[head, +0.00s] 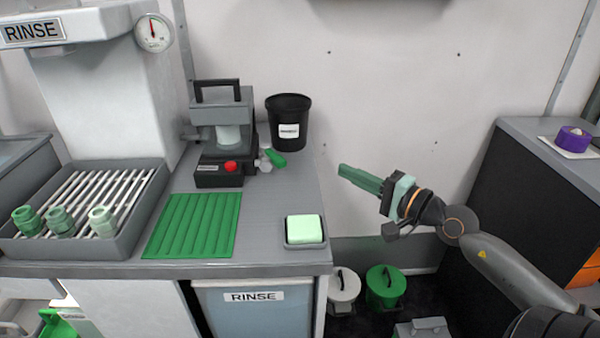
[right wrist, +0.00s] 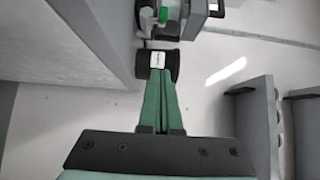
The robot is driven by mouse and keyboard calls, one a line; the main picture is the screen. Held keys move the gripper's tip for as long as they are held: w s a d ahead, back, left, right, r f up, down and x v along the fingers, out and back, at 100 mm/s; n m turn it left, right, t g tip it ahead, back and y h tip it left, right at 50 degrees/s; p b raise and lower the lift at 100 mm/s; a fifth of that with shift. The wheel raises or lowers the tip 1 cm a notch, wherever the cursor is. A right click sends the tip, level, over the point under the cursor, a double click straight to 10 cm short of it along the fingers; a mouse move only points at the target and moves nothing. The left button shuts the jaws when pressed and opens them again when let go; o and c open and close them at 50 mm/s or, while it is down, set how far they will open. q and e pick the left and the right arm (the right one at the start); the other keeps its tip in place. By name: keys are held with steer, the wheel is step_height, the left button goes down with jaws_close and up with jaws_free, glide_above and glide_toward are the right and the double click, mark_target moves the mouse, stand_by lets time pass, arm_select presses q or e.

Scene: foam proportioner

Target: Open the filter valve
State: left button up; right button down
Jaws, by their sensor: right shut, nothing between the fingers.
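A small valve with a green lever (head: 276,158) sits at the right side of the grey and black machine (head: 222,130) on the counter. I take it to be the filter valve; its exact lever position is too small to tell. A small green part on the machine also shows at the top of the right wrist view (right wrist: 163,14). My right gripper (head: 343,170) has green fingers, shut and empty, in the air to the right of the valve and apart from it. Its fingers also show in the right wrist view (right wrist: 160,84). My left gripper is not in view.
A black bucket (head: 288,125) stands behind the valve. A green ribbed mat (head: 193,226) and a tray with a pale green block (head: 304,230) lie on the counter. A rinse station with a slatted tray (head: 140,215) stands left. A dark cabinet (head: 500,215) stands right.

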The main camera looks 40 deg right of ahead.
mark_target(272, 155)
steer(key=p+x, duration=0.2)
steer(key=x, duration=0.7)
steer(key=shift+w+r+p, duration=0.2)
steer(key=shift+w+p, duration=0.1)
steer(key=shift+w, duration=0.1)
steer(key=shift+w+a+p, duration=0.1)
steer(key=shift+a+p, duration=0.5)
steer(key=shift+a, duration=0.5)
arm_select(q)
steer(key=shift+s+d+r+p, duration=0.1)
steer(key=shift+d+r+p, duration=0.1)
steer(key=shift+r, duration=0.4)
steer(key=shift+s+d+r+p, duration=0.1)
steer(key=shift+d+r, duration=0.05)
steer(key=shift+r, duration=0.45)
arm_select(e)
steer(key=shift+a+f, duration=0.1)
steer(key=shift+a, duration=0.9)
